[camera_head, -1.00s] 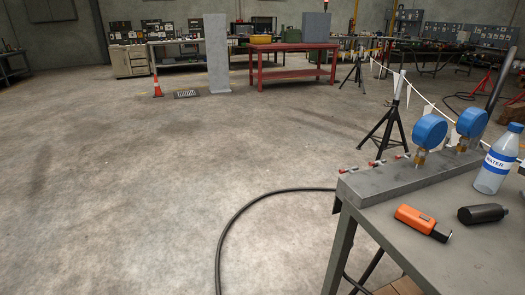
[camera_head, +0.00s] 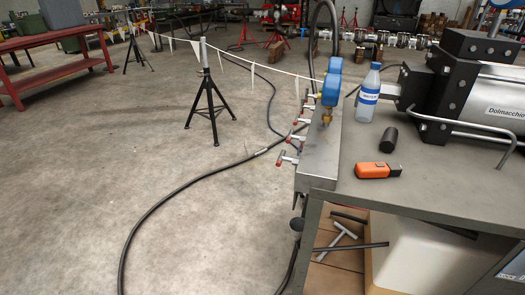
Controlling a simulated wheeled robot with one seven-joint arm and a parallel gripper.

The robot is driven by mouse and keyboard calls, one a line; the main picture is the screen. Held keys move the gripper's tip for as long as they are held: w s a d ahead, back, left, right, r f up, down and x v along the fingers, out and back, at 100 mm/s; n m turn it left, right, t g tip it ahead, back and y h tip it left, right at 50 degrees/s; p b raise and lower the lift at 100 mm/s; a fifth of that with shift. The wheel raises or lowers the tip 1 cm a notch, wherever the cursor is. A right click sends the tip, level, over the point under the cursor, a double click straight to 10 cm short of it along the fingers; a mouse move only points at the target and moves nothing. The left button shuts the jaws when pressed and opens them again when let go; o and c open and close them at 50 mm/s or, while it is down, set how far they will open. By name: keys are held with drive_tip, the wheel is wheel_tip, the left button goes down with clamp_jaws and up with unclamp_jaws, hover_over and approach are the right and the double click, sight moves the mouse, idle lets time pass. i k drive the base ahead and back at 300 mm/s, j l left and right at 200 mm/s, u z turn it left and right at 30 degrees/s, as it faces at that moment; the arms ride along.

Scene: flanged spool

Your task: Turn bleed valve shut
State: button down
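A grey manifold block (camera_head: 318,165) runs along the left edge of the grey workbench (camera_head: 430,175). Several small valves with red T-handles stick out from its left side. The nearest red-handled valve (camera_head: 286,160) is at the front end, and another (camera_head: 297,138) is just behind it. I see no label, so I cannot tell which one is the bleed valve or whether it is open. Blue round gauges (camera_head: 330,90) stand on top of the block, seen nearly edge-on. My gripper is not in view.
An orange device (camera_head: 377,170), a black cylinder (camera_head: 389,139) and a water bottle (camera_head: 368,95) stand or lie on the bench. A large machine (camera_head: 490,90) fills its right side. A black hose (camera_head: 165,196) crosses the floor; a black stand (camera_head: 208,95) holds a pennant rope.

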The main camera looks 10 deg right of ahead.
sight(281, 159)
drive_tip(key=i+j+z, duration=0.15)
drive_tip(key=j, duration=0.2)
drive_tip(key=i+j+z, duration=0.1)
drive_tip(key=i+j, duration=0.2)
drive_tip(key=i+j+z, duration=0.15)
drive_tip(key=j, duration=0.3)
